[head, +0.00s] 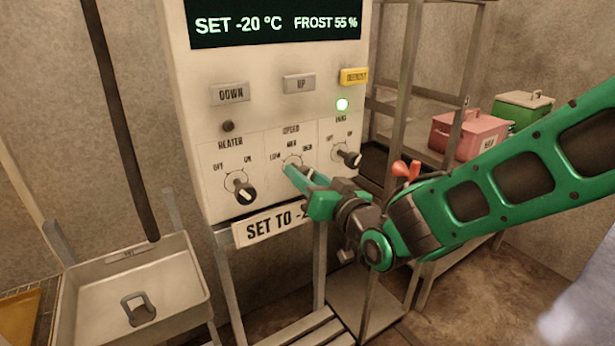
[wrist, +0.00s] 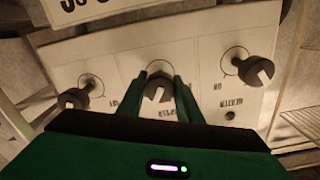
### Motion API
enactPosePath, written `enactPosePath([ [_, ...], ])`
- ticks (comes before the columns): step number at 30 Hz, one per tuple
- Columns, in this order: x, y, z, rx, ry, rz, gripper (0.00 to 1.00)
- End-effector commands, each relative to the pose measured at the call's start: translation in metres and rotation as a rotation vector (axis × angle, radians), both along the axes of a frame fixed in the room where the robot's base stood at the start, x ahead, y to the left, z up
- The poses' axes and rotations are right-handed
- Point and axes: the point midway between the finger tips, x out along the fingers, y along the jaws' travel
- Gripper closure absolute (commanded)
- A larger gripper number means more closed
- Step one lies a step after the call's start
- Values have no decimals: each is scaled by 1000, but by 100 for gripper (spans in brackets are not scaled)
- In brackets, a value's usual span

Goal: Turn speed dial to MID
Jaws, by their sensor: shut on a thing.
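The control panel (head: 260,110) carries the speed dial in its middle section, with LOW, MID and HIGH printed around it. My gripper (head: 291,170) reaches in from the right and covers most of that dial in the head view. In the wrist view, which shows the panel upside down, the speed dial (wrist: 157,88) is a dark knob with a pale mark. My gripper's two green fingers (wrist: 161,82) are shut on it, one on each side. Which label the dial points to I cannot tell.
The heater dial (head: 241,188) is left of the speed dial and another dial (head: 347,156) is right of it.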

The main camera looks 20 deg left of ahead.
Motion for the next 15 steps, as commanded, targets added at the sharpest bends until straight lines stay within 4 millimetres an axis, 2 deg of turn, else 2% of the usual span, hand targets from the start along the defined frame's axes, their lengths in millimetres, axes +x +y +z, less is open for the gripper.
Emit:
enactPosePath([
  [15, 5, -4, -2, -275, -312, -9, 90],
])
